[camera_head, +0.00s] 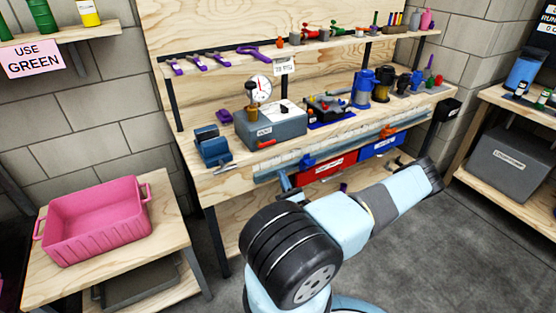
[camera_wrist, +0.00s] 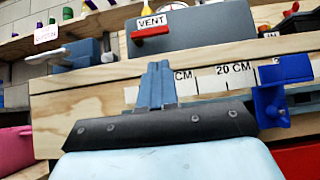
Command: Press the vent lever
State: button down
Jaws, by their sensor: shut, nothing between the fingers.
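The vent lever (camera_wrist: 150,32) is a red bar below a white VENT label (camera_wrist: 152,21) in the wrist view. In the head view the lever (camera_head: 267,143) sits low on the front of a grey box (camera_head: 283,126) on the bench. My gripper (camera_wrist: 158,66) is shut and empty, its blue-grey fingers together. In the wrist view the fingertips point up toward the lever, below it and apart from it, in front of the bench's front edge.
A ruler strip (camera_wrist: 220,80) runs along the bench edge. A blue clamp (camera_wrist: 270,100) stands out just right of my gripper. Red (camera_head: 328,166) and blue (camera_head: 381,144) bins hang below the bench. A pink crate (camera_head: 95,222) stands on a side table at left.

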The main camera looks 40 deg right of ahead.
aim_at(274, 153)
jog(key=x, duration=0.9)
jog(key=shift+w+r, duration=0.25)
jog(key=shift+d, duration=0.45)
jog(key=shift+a+n+y, duration=0.3)
jog(key=shift+a+y, duration=0.05)
jog(key=shift+y, duration=0.15)
jog(key=shift+r+n, duration=0.1)
jog(key=shift+n, duration=0.2)
